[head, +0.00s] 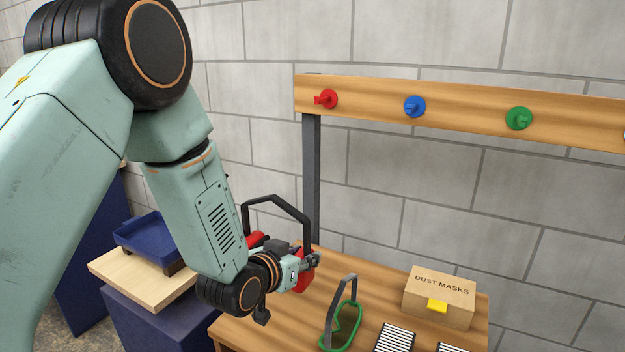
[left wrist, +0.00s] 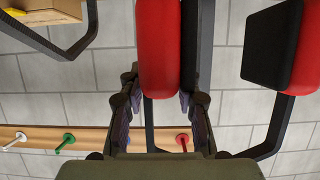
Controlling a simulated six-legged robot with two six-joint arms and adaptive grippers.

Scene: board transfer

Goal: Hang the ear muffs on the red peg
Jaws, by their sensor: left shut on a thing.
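The ear muffs have red cups and a black angular headband (head: 275,201). My left gripper (head: 308,262) is shut on one red cup (left wrist: 158,45), which sits between its fingers in the left wrist view. The other cup (left wrist: 303,55), with a black pad, hangs free to the right there. In the head view the headband arches upward above the table, left of the rack post. The red peg (head: 326,98) is at the left end of the wooden rail, above the ear muffs and apart from them. It also shows in the left wrist view (left wrist: 182,140). My right gripper is not in view.
The wooden rail (head: 460,112) also carries a blue peg (head: 415,106) and a green peg (head: 518,118). A dark post (head: 311,170) holds it up. On the table stand green goggles (head: 342,325) and a dust masks box (head: 438,297). A blue tray (head: 150,238) is at left.

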